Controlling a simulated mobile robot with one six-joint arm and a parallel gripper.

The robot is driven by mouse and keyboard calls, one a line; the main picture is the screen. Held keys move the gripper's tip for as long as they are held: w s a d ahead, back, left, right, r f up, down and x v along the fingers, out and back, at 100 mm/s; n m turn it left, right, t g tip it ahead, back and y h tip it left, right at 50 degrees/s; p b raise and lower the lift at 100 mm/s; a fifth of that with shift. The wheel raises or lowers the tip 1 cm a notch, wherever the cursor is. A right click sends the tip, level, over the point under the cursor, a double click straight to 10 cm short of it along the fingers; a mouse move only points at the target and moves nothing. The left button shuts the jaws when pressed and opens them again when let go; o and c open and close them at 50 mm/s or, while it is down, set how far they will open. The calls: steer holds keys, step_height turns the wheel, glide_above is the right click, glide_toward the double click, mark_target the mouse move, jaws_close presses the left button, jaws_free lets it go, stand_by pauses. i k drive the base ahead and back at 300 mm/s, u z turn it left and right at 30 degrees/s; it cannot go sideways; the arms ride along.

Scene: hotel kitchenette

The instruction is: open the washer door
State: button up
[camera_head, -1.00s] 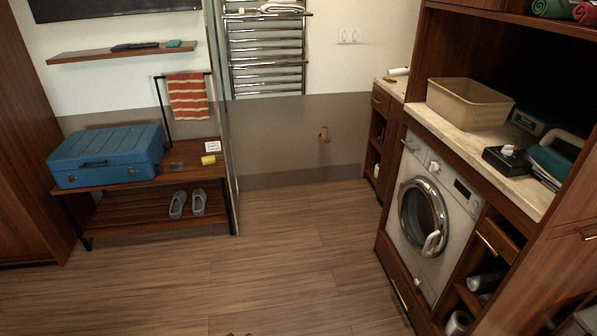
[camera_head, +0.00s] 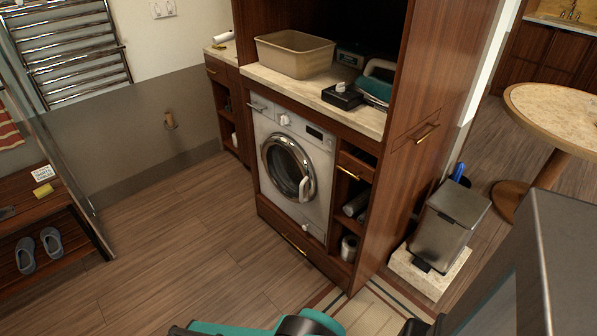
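The white front-loading washer (camera_head: 300,175) is built into the wooden cabinet under the counter, near the middle of the view. Its round door (camera_head: 284,168) has a chrome ring, dark glass and a white handle (camera_head: 307,188) on its right side. The door looks closed. Part of my arm shows at the bottom edge of the view, well in front of the washer and apart from it. My gripper's fingertips cannot be made out.
Wooden floor (camera_head: 180,240) is free in front of the washer. A wooden drawer (camera_head: 357,166) and shelves are right of it. A pedal bin (camera_head: 450,225) stands right of the cabinet, near a round table (camera_head: 560,115). A bench (camera_head: 40,210) with shoes is at left.

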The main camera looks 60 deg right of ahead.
mark_target(307, 185)
steer(key=u, duration=0.9)
steer(key=k, duration=0.15)
steer(key=z, duration=2.85)
steer(key=k, duration=0.95)
steer(key=u, duration=0.2)
steer(key=i, duration=0.7)
steer(key=z, duration=0.05)
